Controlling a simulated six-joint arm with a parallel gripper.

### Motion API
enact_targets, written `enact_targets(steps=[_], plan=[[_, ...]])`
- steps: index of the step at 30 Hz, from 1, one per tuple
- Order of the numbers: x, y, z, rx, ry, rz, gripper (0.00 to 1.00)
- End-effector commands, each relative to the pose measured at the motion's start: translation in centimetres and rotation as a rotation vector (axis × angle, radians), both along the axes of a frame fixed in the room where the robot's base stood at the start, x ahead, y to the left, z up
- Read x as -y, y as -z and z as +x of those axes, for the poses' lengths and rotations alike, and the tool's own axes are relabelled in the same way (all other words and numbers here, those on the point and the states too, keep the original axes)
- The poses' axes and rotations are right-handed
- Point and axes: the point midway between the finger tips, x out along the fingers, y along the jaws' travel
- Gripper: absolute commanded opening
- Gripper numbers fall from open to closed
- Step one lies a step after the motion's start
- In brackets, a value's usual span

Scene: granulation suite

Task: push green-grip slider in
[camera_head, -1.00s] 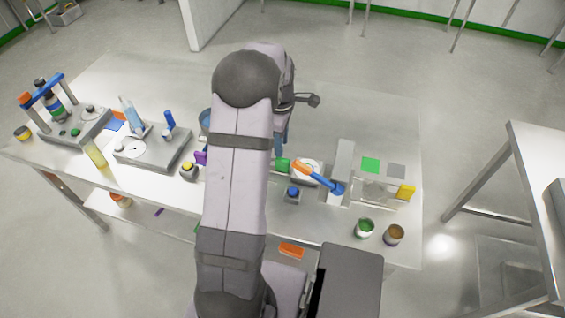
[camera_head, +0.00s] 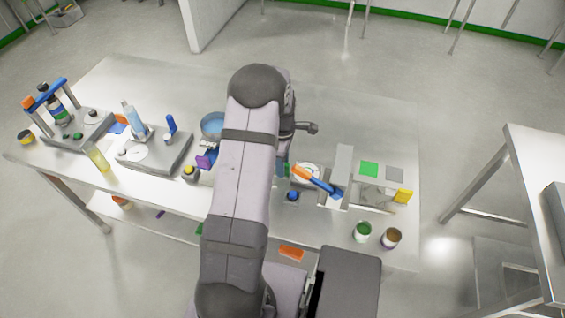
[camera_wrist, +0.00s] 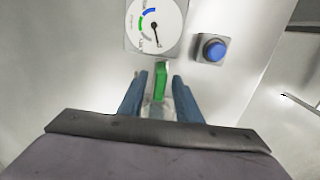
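The green grip (camera_wrist: 161,82) of the slider shows in the wrist view, just below a round dial. My gripper (camera_wrist: 160,84) has its two blue fingers spread on either side of the grip. A gap shows between each finger and the grip, so the fingers look open and not closed on it. I cannot tell whether the fingers are level with the grip or above it.
The dial (camera_wrist: 156,22) and a blue button (camera_wrist: 213,49) sit close by. In the head view, an orange-and-blue lever (camera_head: 317,181) stands right of my gripper. Green (camera_head: 362,231) and brown (camera_head: 391,237) jars stand at the front right. The back of the table is clear.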

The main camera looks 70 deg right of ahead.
Motion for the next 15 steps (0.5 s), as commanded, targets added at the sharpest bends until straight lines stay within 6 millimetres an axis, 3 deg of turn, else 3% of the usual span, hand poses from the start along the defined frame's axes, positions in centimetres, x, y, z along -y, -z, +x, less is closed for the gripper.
enact_targets(steps=[9,13,15], plan=[[0.01,0.25,0.0,0.0,0.0,-0.001,0.31],[0.02,0.24,0.0,0.0,0.0,-0.001,0.0],[0.01,0.23,0.0,0.0,0.0,-0.001,0.0]])
